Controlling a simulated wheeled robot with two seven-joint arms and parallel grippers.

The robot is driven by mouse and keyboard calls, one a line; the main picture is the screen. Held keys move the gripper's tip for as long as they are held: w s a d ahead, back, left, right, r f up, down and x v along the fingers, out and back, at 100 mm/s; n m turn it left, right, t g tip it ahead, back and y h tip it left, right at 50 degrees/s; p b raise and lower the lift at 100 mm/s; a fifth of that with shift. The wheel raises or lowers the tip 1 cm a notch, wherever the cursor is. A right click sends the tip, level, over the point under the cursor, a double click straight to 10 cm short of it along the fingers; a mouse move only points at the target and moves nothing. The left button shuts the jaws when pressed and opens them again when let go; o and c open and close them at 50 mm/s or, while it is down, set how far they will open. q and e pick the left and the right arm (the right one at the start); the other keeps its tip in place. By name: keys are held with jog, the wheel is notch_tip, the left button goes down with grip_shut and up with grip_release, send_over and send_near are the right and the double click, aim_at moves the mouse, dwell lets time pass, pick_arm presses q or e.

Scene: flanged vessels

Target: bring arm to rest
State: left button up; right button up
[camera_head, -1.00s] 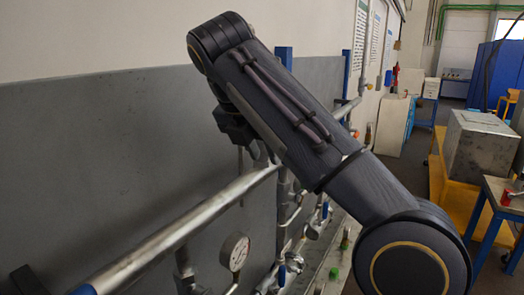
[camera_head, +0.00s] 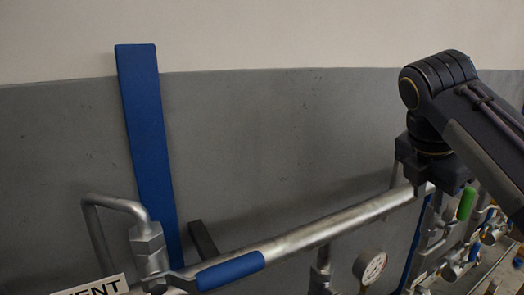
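My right arm comes in from the right edge and bends down at a dark rounded joint. My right gripper (camera_head: 418,180) hangs below it, by the right part of the metal pipe. It overlaps the pipe in the picture; I cannot tell whether it touches it. Its fingers show only in part, and their gap is not clear. No held object can be made out. My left gripper is not in view.
A metal pipe (camera_head: 330,228) with a blue sleeve (camera_head: 231,270) runs along the grey wall. A blue upright (camera_head: 148,160) and a bent metal handle (camera_head: 118,205) stand at left. A gauge (camera_head: 370,267) hangs below the pipe. Valves (camera_head: 470,255) crowd the lower right.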

jog(key=s+d+f+m+y+b, duration=0.1)
jog(key=s+f+m+y, duration=0.3)
jog(key=f, duration=0.6)
jog(key=s+a+f+m+t+y, duration=0.1)
jog(key=s+a+f+m, duration=0.2)
jog(key=f+m, duration=0.3)
jog(key=s+a+f+m+y+b, duration=0.1)
jog(key=s+a+f+m, duration=0.3)
jog(key=s+f+m, duration=0.2)
jog(key=s+a+f+m+t+y+b, duration=0.1)
jog(key=s+a+f+m+y, duration=0.1)
jog(key=s+a+f+m, duration=0.2)
notch_tip(320, 180, down, 6)
jog(key=m, duration=0.3)
jog(key=shift+s+a+t, duration=0.15)
jog(key=shift+s+t, duration=0.1)
jog(key=shift+t, duration=0.05)
